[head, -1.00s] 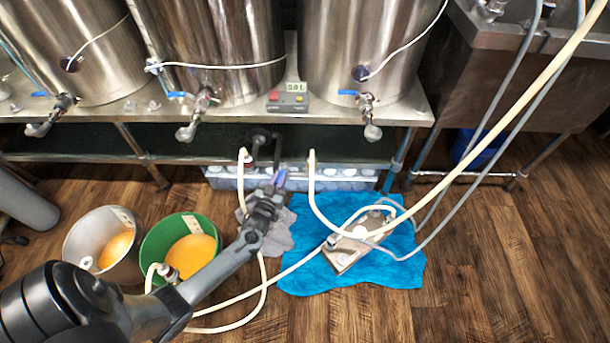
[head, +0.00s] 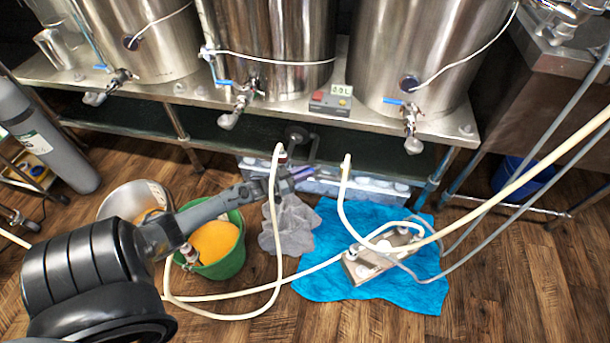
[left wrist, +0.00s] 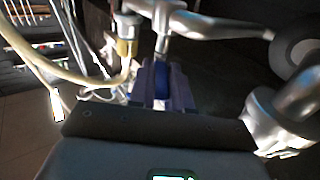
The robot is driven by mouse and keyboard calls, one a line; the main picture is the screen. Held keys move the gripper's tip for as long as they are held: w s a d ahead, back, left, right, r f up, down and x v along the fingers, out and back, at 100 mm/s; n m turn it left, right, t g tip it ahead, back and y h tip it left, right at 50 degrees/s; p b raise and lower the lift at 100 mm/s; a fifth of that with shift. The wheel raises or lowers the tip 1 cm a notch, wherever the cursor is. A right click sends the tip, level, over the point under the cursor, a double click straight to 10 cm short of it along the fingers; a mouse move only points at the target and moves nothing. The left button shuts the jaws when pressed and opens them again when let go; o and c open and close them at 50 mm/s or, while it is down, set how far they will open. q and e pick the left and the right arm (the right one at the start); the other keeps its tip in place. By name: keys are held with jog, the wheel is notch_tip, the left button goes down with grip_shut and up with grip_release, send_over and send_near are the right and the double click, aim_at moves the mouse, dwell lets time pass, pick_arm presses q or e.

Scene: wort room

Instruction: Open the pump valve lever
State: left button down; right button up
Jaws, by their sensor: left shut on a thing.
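The pump (head: 298,138) is a dark unit under the steel bench, with a pale hose (head: 276,165) hanging beside it. My left gripper (head: 288,180) is below it and points to the right, its jaws shut on a small blue-violet lever. In the left wrist view the blue lever (left wrist: 161,88) shows between the two fingers (left wrist: 162,84), just below a metal pipe fitting (left wrist: 165,25). The fingers hide most of the lever, so its exact angle is hard to tell. My right gripper is not in view.
Three steel kettles with blue-handled taps stand on the bench (head: 440,125). A green bucket (head: 235,258) and a steel pot (head: 125,200) stand near my arm. A grey rag (head: 290,225) and a blue cloth (head: 405,298) with a metal device (head: 365,268) lie on the floor. Hoses cross the floor.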

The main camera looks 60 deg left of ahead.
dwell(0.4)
pick_arm(q)
jog(key=c, duration=1.1)
grip_release()
jog(key=shift+o, duration=0.2)
jog(key=shift+s, duration=0.1)
jog(key=shift+s+a+r+p, duration=0.1)
jog(key=shift+s+p, duration=0.4)
jog(key=shift+s, duration=0.1)
jog(key=s+a+p, duration=0.1)
jog(key=s+p, duration=0.2)
jog(key=s, duration=0.6)
jog(key=shift+s, duration=0.25)
